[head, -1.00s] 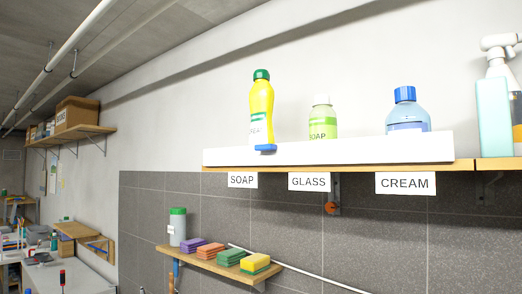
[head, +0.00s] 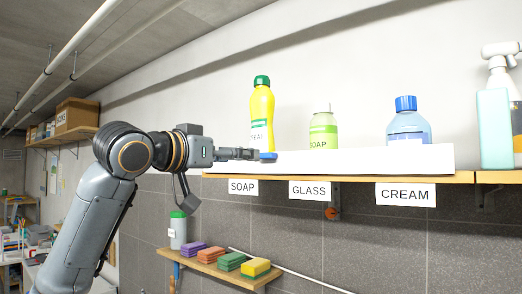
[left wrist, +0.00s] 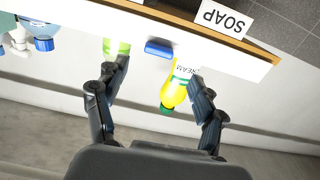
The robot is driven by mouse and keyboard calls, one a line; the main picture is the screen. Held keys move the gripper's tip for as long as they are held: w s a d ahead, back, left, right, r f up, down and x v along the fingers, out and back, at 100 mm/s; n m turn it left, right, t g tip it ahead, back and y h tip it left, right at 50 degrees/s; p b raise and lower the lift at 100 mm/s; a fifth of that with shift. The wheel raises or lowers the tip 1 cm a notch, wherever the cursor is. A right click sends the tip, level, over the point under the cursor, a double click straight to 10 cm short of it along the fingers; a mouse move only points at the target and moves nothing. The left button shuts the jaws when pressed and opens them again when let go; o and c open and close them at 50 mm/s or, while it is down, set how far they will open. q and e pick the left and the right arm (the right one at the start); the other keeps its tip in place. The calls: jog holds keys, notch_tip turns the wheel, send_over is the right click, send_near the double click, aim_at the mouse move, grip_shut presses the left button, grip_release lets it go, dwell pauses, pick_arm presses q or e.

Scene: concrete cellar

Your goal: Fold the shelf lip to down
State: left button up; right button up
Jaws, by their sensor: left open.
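The shelf lip (head: 350,160) is a long white board standing upright along the shelf's front edge, hiding the bottle bottoms. It also shows in the left wrist view (left wrist: 100,28). A blue tab (head: 268,156) sits at its upper edge, above the SOAP and GLASS labels; it also shows in the left wrist view (left wrist: 159,48). My left gripper (head: 257,154) is level with the tab, coming from the left. In the left wrist view my left gripper (left wrist: 158,72) is open, fingers spread to both sides, with the tab just beyond the fingertips. Contact cannot be told. My right gripper is not in view.
Behind the lip stand a yellow bottle (head: 262,112), a green bottle (head: 323,128) and a blue-capped bottle (head: 408,124). A spray bottle (head: 498,90) stands at the right. A lower shelf (head: 205,264) holds sponges (head: 230,260) and a grey bottle (head: 177,230).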

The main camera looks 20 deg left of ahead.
aim_at(263, 157)
pick_arm(q)
jog(key=p+x, duration=0.3)
jog(key=x, duration=0.4)
jog(key=shift+w+d+r+p, duration=0.1)
jog(key=shift+w+d+p, duration=0.05)
jog(key=shift+w+p, duration=0.25)
jog(key=shift+w+d, duration=0.2)
jog(key=shift+w, duration=0.35)
jog(key=shift+s, duration=0.1)
jog(key=c, duration=1.2)
jog(key=shift+o, duration=0.2)
jog(key=shift+f, duration=0.25)
